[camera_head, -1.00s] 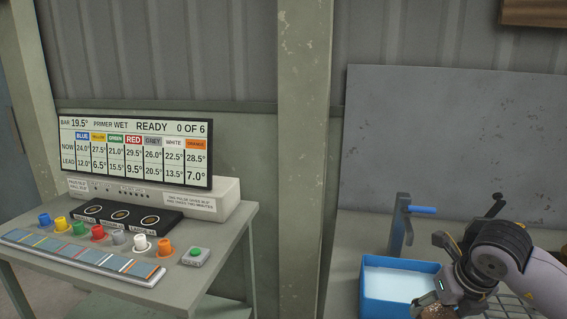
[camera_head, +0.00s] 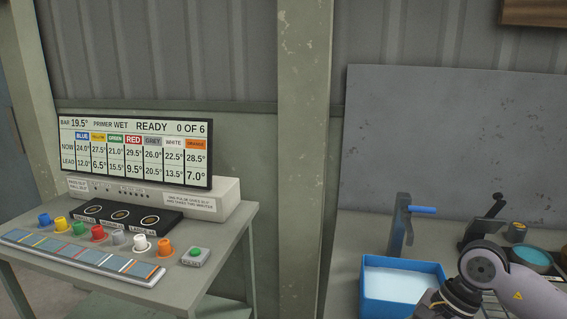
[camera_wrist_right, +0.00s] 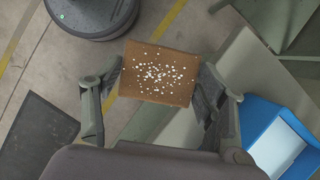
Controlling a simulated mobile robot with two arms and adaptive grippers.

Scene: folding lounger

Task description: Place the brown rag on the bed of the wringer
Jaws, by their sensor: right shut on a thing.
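The brown rag (camera_wrist_right: 157,73), a flat square with white specks, is held between the fingers of my right gripper (camera_wrist_right: 160,80) in the right wrist view, over the floor and the table edge. In the head view my right arm comes in at the lower right; the rag and fingertips are not visible there. What looks like the wringer (camera_head: 402,228), a grey post with a blue handle, stands on the right table behind the blue tray. A black crank (camera_head: 485,220) stands to its right. I cannot make out the bed. My left gripper is not in view.
The blue tray (camera_head: 364,293) with pale contents sits at the table's front; it also shows in the wrist view (camera_wrist_right: 260,118). A turquoise-topped bowl (camera_head: 531,259) is at the right. A side table (camera_head: 235,240) at left carries a display (camera_head: 135,150) and colored knobs.

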